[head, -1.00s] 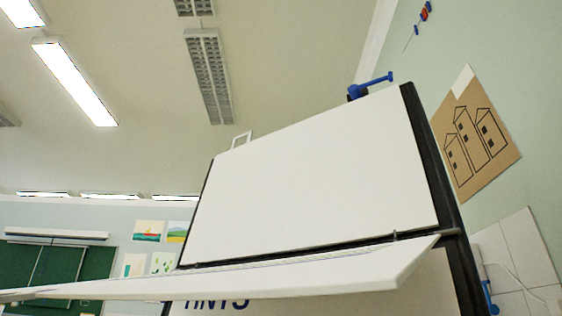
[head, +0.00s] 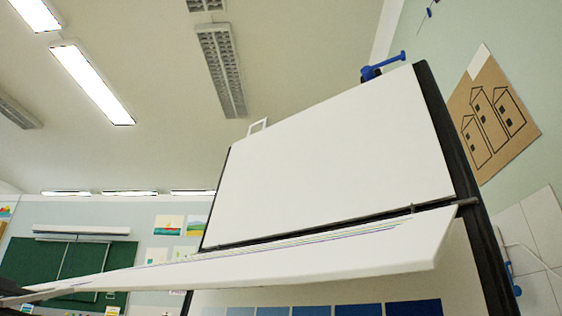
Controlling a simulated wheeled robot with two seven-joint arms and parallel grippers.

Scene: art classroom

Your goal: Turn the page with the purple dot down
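A flip board with a ring-like bar across it stands at centre right. A thick white page (head: 330,262) sticks out from the bar towards me, nearly flat, with its far edge along the bar and its near part reaching the left edge of the view. No purple dot shows on it. The upright white upper page (head: 330,160) is blank. Below the bar, a sheet with a row of blue swatches (head: 357,310) shows under the sticking-out page. My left gripper (head: 30,295) is partly in view at the page's left end; its grip is unclear. My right gripper is out of view.
A blue clamp (head: 382,68) sits on the board's top and a blue knob (head: 512,278) on its right side. A brown house drawing (head: 490,115) hangs on the right wall. A green chalkboard (head: 85,262) is far behind on the left.

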